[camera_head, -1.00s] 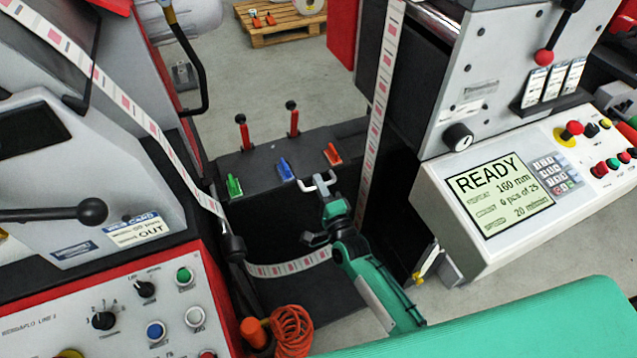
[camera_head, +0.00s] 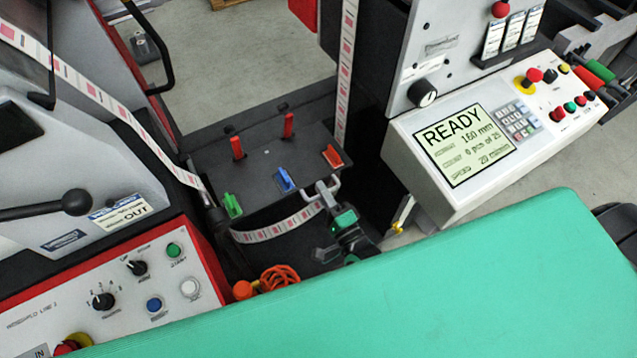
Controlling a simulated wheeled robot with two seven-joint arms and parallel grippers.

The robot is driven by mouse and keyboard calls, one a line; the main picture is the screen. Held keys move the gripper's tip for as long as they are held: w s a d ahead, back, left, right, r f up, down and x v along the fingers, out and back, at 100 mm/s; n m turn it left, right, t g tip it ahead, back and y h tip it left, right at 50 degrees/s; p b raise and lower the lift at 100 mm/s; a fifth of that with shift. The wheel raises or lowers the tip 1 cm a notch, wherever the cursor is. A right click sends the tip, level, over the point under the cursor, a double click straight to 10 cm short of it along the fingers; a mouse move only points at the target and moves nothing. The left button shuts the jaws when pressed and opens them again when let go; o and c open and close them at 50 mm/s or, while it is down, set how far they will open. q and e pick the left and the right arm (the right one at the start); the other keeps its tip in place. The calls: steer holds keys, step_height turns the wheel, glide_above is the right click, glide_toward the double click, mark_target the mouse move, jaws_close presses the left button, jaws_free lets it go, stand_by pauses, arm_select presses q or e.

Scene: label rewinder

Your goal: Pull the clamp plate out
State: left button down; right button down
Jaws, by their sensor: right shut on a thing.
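The clamp plate (camera_head: 258,160) is a flat dark plate. Green, blue and orange clips stand along its front, with two red pegs behind them. A pale U-shaped handle (camera_head: 337,184) sticks out from its front right edge. My right gripper (camera_head: 328,192) is shut on this handle, and the plate extends toward me over the paper strip's loop. The gripper's fingertips are small and partly hidden by its own dark body. My left gripper is not in view.
A printed paper strip (camera_head: 278,229) loops close below the plate's front. The left control panel (camera_head: 125,285), an orange coiled hose (camera_head: 280,276) and the right READY console (camera_head: 418,163) flank the plate. My green arm covering fills the bottom right.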

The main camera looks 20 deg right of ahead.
steer(key=shift+s+f, duration=0.15)
steer(key=shift+f, duration=0.05)
steer(key=c, duration=1.8)
jaws_free()
steer(key=shift+o, duration=1.1)
steer(key=shift+s+r, duration=0.15)
steer(key=shift+s, duration=0.05)
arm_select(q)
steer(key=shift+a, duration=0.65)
